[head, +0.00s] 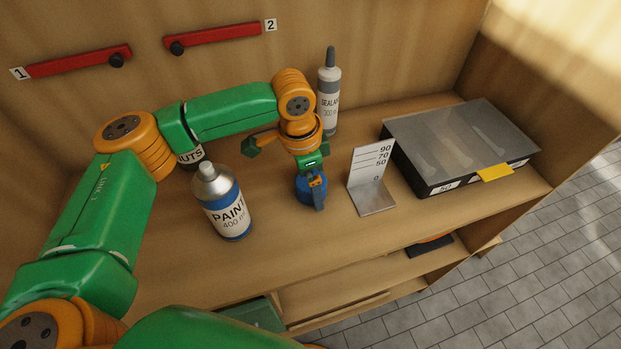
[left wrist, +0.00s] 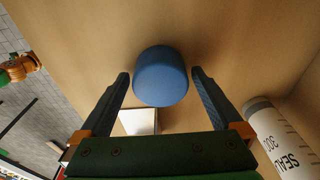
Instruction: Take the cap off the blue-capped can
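The paint can (head: 228,208), with a blue and white label reading PAINT, stands upright on the bench; its silver top with a pale nozzle is bare. A blue cap (head: 304,190) is on the bench to the right of the can, apart from it. My left gripper (head: 314,193) is over the cap, pointing down. In the left wrist view the blue cap (left wrist: 161,77) is between the two open fingers, with a narrow gap on each side. The gripper partly hides the cap in the head view. My right gripper is not in view.
A white stand (head: 370,168) marked with numbers is just right of the cap. A sealant tube (head: 328,95) stands behind. A lidded case (head: 455,140) is at the right. A jar labelled NUTS (head: 190,157) stands behind the can. Red bars (head: 80,62) are on the back wall.

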